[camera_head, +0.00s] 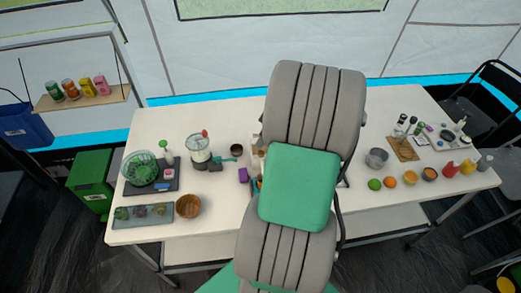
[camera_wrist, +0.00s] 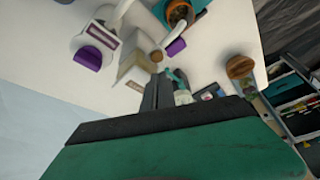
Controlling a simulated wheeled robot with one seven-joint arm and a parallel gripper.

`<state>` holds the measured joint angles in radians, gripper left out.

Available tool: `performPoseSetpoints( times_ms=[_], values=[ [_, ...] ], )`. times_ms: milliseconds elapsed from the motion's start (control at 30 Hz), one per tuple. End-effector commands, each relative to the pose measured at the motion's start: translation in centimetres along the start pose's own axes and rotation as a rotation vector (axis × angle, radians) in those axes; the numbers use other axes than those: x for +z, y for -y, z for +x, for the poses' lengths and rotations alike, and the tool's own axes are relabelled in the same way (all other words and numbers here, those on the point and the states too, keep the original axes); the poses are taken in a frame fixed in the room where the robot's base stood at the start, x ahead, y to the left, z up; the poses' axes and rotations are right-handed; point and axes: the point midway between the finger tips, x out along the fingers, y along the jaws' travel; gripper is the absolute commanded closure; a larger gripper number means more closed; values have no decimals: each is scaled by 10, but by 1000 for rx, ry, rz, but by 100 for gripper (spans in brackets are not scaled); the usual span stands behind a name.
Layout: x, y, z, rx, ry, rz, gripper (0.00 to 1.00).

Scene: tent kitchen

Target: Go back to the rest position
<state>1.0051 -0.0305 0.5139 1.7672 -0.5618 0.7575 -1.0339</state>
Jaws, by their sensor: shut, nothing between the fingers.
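My grey ribbed arm with its green joint fills the middle of the head view, standing in front of the white table (camera_head: 225,215). My gripper is hidden behind the arm there. In the wrist view my gripper (camera_wrist: 160,78) shows as dark fingers beyond a dark bar and a broad green part of my own. The fingers are closed together and hold nothing. They point toward the tabletop items; the gap to them is hard to judge.
On the table's left are a green basket (camera_head: 140,168), a grey tray (camera_head: 143,215), a wooden bowl (camera_head: 188,207) and a white-lidded jar (camera_head: 199,148). On the right are a metal bowl (camera_head: 376,158), fruit and bottles. A shelf (camera_head: 82,102) hangs at the left.

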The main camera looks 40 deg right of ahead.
Motion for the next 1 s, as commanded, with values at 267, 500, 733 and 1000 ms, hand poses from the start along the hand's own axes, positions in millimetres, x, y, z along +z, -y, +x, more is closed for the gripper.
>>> performPoseSetpoints(
  times_ms=[267, 500, 733, 1000],
  values=[
    [-10, 0, -25, 0, 0, 0, 100],
    [-10, 0, -23, 0, 0, 0, 100],
    [-9, 1, -23, -5, 4, 151, 100],
    [58, 44, -4, -19, 197, 878, 100]
  ],
)
